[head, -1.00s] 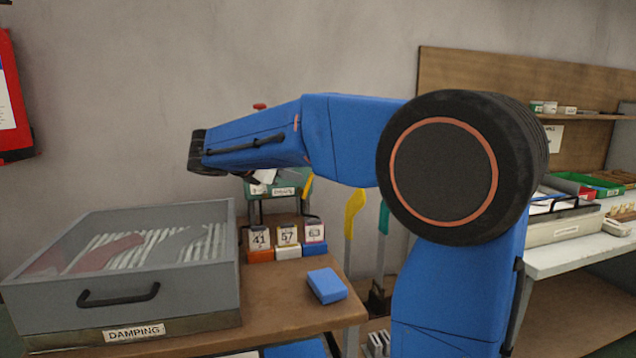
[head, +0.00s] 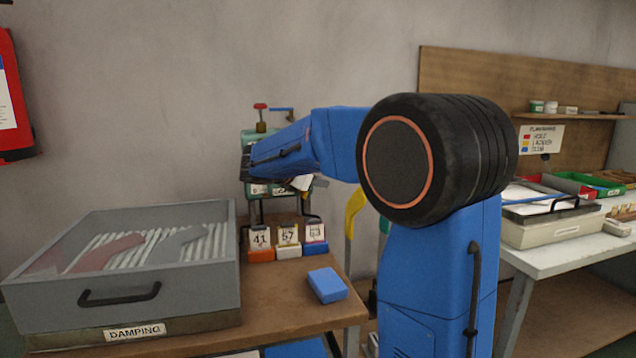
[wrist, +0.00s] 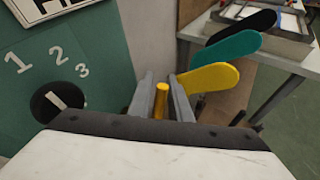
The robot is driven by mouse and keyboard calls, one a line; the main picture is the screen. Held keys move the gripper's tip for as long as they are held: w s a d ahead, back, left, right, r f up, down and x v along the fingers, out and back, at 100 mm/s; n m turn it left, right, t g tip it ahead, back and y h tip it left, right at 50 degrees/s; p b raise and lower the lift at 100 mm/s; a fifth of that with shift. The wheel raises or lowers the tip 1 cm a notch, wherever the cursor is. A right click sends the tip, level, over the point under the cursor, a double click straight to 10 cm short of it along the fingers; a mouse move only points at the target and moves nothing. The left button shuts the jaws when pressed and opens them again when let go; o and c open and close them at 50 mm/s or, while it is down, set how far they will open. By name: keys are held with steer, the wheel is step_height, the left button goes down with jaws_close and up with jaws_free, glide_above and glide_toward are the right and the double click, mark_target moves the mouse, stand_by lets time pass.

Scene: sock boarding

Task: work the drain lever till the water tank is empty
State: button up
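A teal unit (head: 253,138) stands against the wall on the bench. In the wrist view its teal panel (wrist: 95,45) bears the numerals 1, 2, 3 and a black dial (wrist: 58,101) with a white mark. A yellow rod-like lever (wrist: 162,92) stands between the fingers of my gripper (wrist: 162,82). The fingers are apart, with a gap visible on each side of the rod. In the head view my arm covers part of the unit, and my fingers are hidden. The water level cannot be seen, and I cannot read a drain label.
A grey damping box (head: 140,290) fills the left of the bench, with a blue block (head: 327,285) to its right. Number cards 41, 57 and 63 stand before the unit. Sock-shaped boards in yellow (wrist: 208,77), teal (wrist: 227,48) and black stand right of my gripper.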

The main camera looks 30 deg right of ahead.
jaws_close()
step_height(320, 180, down, 7)
steer(key=m+t+y, duration=0.2)
steer(key=m+y, duration=0.2)
steer(key=y, duration=0.7)
steer(key=shift+d+m+y, duration=0.2)
steer(key=shift+m+y, duration=0.1)
steer(key=shift+y, duration=0.1)
stand_by(0.7)
